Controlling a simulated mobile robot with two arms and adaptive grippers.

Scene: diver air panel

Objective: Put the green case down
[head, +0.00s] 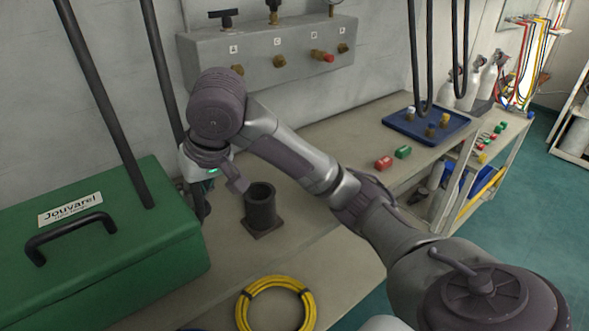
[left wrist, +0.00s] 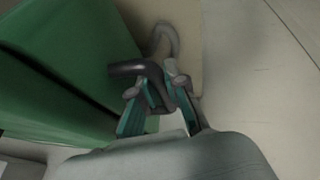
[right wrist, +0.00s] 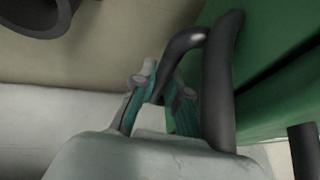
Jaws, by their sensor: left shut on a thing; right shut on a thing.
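The green case (head: 110,245) with a white name label and a dark lid handle (head: 70,238) fills the left of the head view. I cannot tell whether its underside touches the bench. My left gripper (left wrist: 157,90) is out of the head view. In the left wrist view it is shut on a dark handle beside the green case wall (left wrist: 75,60). My right gripper (right wrist: 160,90) is shut on a dark handle at the case's green side (right wrist: 265,60). In the head view my right wrist is beside the case's right end, with its fingertips hidden.
A dark cylindrical holder (head: 261,207) stands on the bench (head: 335,235) just right of my right gripper. A yellow coil (head: 245,311) lies near the front. Dark hanging hoses (head: 110,110) come down by the case. A blue tray (head: 393,124) is farther right.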

